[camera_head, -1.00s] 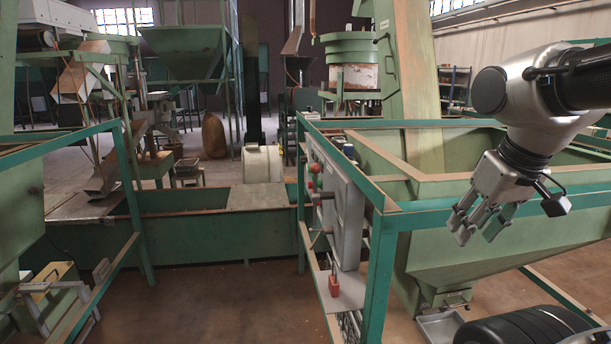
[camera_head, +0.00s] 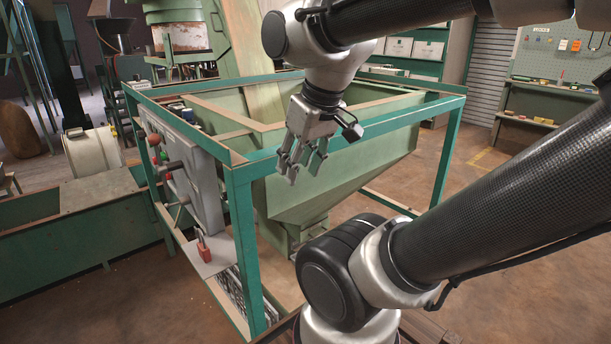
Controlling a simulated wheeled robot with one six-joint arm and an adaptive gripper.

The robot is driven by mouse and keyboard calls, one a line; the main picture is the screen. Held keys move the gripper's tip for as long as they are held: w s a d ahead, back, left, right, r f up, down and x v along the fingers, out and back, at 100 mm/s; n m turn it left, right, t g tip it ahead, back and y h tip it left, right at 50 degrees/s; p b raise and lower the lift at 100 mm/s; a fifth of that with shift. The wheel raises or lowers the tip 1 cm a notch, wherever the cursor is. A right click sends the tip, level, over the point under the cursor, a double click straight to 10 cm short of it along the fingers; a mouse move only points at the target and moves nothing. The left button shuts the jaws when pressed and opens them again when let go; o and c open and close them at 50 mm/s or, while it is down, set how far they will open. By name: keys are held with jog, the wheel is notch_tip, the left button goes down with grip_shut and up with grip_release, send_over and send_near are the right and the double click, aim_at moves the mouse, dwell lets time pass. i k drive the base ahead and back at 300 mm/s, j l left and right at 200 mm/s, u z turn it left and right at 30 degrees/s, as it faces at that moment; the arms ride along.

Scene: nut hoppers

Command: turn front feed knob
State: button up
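A grey control panel (camera_head: 207,196) stands on the left side of a green hopper frame (camera_head: 240,240), seen at a steep angle. A red round knob (camera_head: 154,139) is at its upper far part. A dark-tipped knob on a stalk (camera_head: 172,166) sticks out below it, and a lower stalk (camera_head: 178,203) sticks out nearer the bottom. I cannot tell which of these is the front feed knob. My gripper (camera_head: 302,176) hangs fingers down in front of the hopper, right of the panel and well apart from it. Its fingers are spread and empty.
The green hopper (camera_head: 350,165) stands inside the frame, behind my gripper. A red-handled item (camera_head: 204,250) sits on a ledge below the panel. A cream drum (camera_head: 93,150) stands at the left, and a tool board (camera_head: 565,52) at far right.

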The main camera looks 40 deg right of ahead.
aim_at(141, 135)
jog(key=z, duration=6.7)
jog(key=l+z, duration=0.15)
jog(key=z, duration=0.3)
jog(key=l+z, duration=0.2)
jog(key=z, duration=0.2)
jog(key=l+z, duration=0.15)
jog(key=z, duration=0.3)
jog(key=l+z, duration=0.15)
jog(key=z, duration=0.3)
jog(key=i+l+z, duration=0.1)
jog(key=z, duration=0.3)
jog(key=i+l+z, duration=0.15)
jog(key=l+z, duration=0.15)
jog(key=z, duration=0.15)
jog(key=i+l+z, duration=0.2)
jog(key=z, duration=0.25)
jog(key=i+l+z, duration=0.15)
jog(key=z, duration=0.35)
jog(key=i+z, duration=0.6)
jog(key=z, duration=0.3)
jog(key=i+z, duration=0.2)
jog(key=z, duration=0.3)
jog(key=i+j+z, duration=0.1)
jog(key=i+z, duration=0.15)
jog(key=z, duration=0.25)
jog(key=i+j+z, duration=0.15)
jog(key=z, duration=0.3)
jog(key=i+j+z, duration=0.2)
jog(key=z, duration=0.3)
